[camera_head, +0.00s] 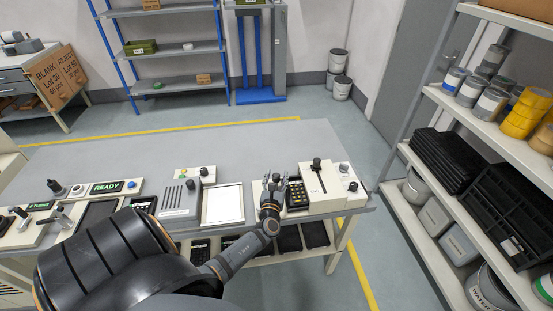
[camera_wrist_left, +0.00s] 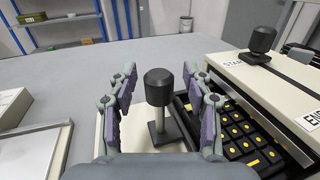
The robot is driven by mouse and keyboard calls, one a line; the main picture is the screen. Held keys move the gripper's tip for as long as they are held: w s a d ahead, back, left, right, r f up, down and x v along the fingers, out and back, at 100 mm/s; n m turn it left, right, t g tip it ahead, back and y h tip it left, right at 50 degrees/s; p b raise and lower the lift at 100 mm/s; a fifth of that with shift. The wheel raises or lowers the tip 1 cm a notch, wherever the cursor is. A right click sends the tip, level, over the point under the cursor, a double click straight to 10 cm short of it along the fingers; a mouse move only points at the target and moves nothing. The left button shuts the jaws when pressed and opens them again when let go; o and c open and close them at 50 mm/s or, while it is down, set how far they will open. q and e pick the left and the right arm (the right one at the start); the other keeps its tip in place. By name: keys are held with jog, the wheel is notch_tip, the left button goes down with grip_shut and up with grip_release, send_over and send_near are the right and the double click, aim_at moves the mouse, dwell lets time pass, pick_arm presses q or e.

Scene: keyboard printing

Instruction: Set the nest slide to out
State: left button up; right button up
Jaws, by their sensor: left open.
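A black-capped knob (camera_wrist_left: 159,88) on a grey post stands upright beside a black keypad with yellow marks (camera_wrist_left: 235,130), on what looks like the nest slide. My left gripper (camera_head: 270,186) is open around the knob; in the left wrist view its two purple-padded fingers (camera_wrist_left: 160,92) stand on either side, with gaps visible on both sides. The keypad (camera_head: 297,194) also shows in the head view, just right of the gripper. The knob is mostly hidden by the fingers there. My right gripper is not in view.
A cream machine (camera_head: 325,186) with a black-knobbed slide (camera_head: 316,163) stands right of the keypad. A white framed panel (camera_head: 222,205) lies left of the gripper. The back of the grey table (camera_head: 230,145) is clear.

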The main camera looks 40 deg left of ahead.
pick_arm(q)
jog(key=v, duration=1.2)
jog(key=shift+a, duration=0.1)
